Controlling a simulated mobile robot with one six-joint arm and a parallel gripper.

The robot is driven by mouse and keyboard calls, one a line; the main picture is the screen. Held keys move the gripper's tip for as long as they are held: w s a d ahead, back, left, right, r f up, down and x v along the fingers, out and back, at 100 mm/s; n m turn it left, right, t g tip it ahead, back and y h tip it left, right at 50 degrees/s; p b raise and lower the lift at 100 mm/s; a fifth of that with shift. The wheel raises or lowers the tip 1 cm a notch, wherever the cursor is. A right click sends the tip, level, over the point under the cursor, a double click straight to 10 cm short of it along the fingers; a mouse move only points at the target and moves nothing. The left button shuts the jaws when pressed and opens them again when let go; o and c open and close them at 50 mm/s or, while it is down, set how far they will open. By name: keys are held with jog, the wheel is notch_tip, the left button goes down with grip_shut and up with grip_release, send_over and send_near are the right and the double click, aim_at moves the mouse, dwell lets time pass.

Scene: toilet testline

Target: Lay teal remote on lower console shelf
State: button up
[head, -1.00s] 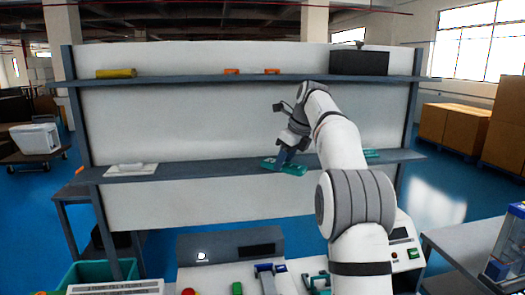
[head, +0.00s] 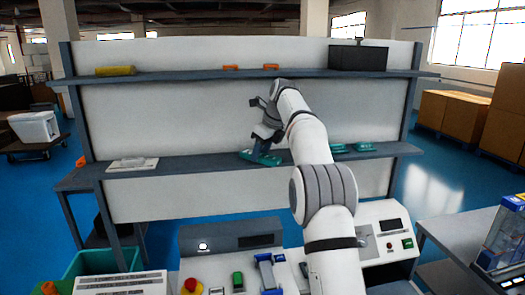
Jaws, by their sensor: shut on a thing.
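The teal remote (head: 246,156) is at the lower console shelf (head: 205,164), left of the arm. My gripper (head: 262,153) is shut on it from above and hides part of it. The remote looks roughly flat, at the height of the shelf surface. I cannot tell whether it touches the shelf or is slightly above it.
Two other teal items (head: 363,147) lie on the lower shelf to the right of my arm. A white device (head: 133,164) sits at its left end. The shelf between that device and the remote is clear. The upper shelf (head: 200,76) holds a yellow item (head: 115,70), orange items and a dark box (head: 357,57).

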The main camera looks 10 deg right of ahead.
jog(key=o, duration=1)
jog(key=shift+d+r, duration=0.1)
jog(key=shift+r, duration=0.15)
jog(key=s+d+b, duration=0.5)
jog(key=s+d, duration=0.3)
jog(key=s, duration=0.1)
jog(key=shift+d+r, duration=0.35)
